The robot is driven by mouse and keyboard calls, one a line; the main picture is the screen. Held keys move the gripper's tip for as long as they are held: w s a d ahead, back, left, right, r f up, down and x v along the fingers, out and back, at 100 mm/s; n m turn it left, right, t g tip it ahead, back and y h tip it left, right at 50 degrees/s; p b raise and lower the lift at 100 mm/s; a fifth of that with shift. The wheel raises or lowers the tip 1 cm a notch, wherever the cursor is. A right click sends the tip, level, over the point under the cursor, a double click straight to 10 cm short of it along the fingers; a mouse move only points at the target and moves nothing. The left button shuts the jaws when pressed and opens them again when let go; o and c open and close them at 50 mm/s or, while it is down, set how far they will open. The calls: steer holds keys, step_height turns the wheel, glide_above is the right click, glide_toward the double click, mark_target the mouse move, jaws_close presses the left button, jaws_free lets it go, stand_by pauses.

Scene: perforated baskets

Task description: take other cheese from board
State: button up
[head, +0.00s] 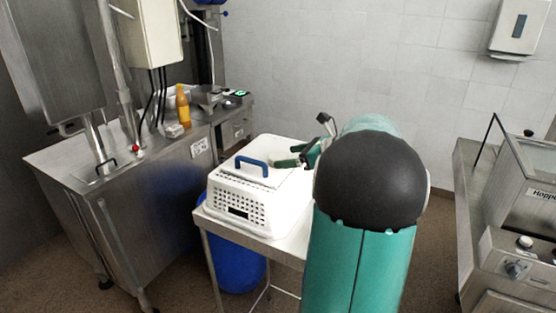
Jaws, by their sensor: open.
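My gripper (288,161) is at the far right side of a white perforated basket (238,207), low over its white top. Its green fingers are small in view and look apart, with nothing seen between them. My own arm covers the area to the right of the basket. The basket stands on a small metal table (257,238) and has a blue handle (252,164) on its upper side. I cannot make out any cheese or a board; they may be hidden inside the basket or behind my arm.
A steel counter (150,168) stands to the left, with an orange bottle (182,106) and a scale-like device (208,98). A blue bin (236,262) is under the table. A steel machine (515,210) stands at the right. A tiled wall closes the back.

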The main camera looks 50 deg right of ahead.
mark_target(282, 155)
steer(key=x, duration=0.4)
steer(key=shift+w+a, duration=0.15)
steer(key=shift+w, duration=0.2)
steer(key=shift+c, duration=0.2)
steer(key=c, duration=1)
steer(key=shift+r, duration=0.1)
